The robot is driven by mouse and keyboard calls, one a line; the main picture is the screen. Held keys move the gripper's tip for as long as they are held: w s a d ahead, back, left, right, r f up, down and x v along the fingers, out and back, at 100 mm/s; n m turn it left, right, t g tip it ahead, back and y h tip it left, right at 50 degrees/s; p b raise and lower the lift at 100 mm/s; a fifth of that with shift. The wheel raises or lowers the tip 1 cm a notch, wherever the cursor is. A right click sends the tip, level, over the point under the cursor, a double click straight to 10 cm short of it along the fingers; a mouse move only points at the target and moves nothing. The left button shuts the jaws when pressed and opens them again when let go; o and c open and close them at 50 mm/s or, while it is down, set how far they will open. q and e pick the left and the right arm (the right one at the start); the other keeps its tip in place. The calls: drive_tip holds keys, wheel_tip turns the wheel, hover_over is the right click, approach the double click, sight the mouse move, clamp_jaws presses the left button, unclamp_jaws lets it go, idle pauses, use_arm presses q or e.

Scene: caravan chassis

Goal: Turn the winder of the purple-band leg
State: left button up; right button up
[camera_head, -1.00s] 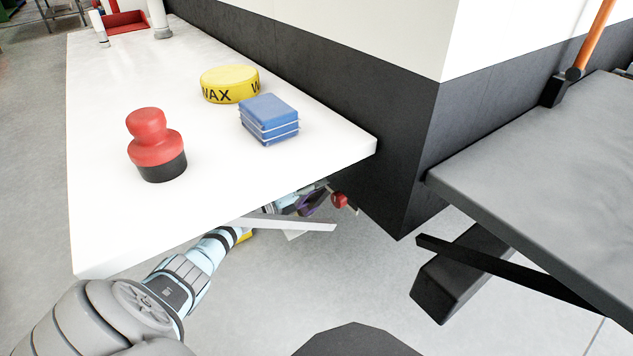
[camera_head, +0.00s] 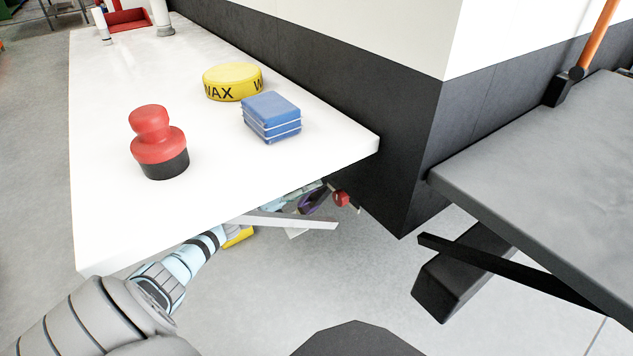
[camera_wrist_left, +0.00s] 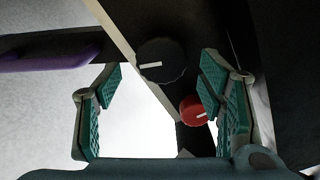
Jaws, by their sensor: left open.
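A black round knob (camera_wrist_left: 162,62) with a white mark and a red knob (camera_wrist_left: 193,110) with a white mark sit on the frame. The red one also shows in the head view (camera_head: 341,198). I cannot tell which is the winder. My left gripper (camera_wrist_left: 160,76) is open, with the black knob between its teal fingers in the picture; I see no contact. My right gripper is out of view.
The dark caravan wall (camera_head: 400,130) stands behind. A grey platform (camera_head: 550,150) is at right.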

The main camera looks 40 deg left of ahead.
use_arm(q)
drive_tip(key=v, duration=0.3)
drive_tip(key=shift+s, duration=0.25)
